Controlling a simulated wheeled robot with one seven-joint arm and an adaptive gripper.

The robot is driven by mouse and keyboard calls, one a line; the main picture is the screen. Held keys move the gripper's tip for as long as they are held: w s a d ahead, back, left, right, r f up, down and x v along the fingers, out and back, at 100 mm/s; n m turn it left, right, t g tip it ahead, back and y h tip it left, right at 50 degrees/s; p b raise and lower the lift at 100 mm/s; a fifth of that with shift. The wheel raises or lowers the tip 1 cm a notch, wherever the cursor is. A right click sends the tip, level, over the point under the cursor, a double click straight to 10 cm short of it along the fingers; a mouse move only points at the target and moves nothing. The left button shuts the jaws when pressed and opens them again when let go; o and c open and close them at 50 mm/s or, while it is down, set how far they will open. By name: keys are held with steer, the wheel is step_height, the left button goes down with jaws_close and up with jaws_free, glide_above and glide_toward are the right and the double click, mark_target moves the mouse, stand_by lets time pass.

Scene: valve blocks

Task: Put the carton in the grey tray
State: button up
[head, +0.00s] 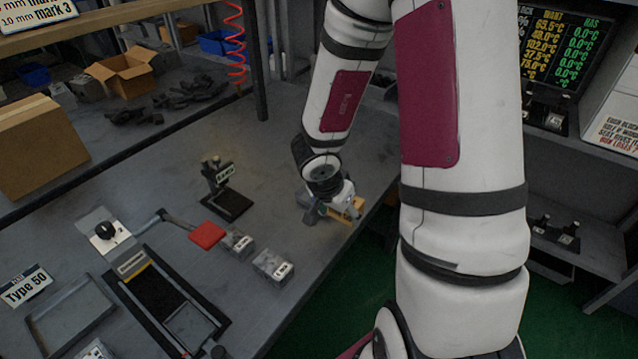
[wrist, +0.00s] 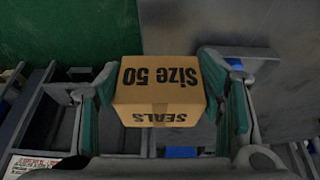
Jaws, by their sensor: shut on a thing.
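A small tan carton (wrist: 160,92), printed "Size 50" and "SEALS", sits between the two fingers of my gripper (wrist: 163,112) in the wrist view. The fingers press on its left and right sides. In the head view my gripper (head: 330,210) is near the right edge of the workbench, and part of the carton (head: 354,210) shows beside it. I cannot tell whether the carton touches the bench. The grey tray (head: 75,318) is a shallow, empty tray at the lower left of the head view, next to the "Type 50" sign, well apart from my gripper.
Cardboard boxes (head: 38,145) are at the back left. The bench drops to green floor (head: 345,280) at the right.

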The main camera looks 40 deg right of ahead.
steer(key=w+d, duration=0.2)
steer(key=w, duration=0.2)
steer(key=w+d+f, duration=0.1)
steer(key=w+d, duration=0.1)
steer(key=w, duration=0.3)
steer(key=w+d, duration=0.2)
steer(key=w, duration=0.2)
steer(key=shift+w+d+f, duration=0.15)
steer(key=shift+w+f, duration=0.05)
steer(key=shift+w, duration=0.15)
steer(key=shift+f+b, duration=0.55)
steer(key=shift+f, duration=1.2)
steer(key=o, duration=0.9)
steer(key=shift+f, duration=0.1)
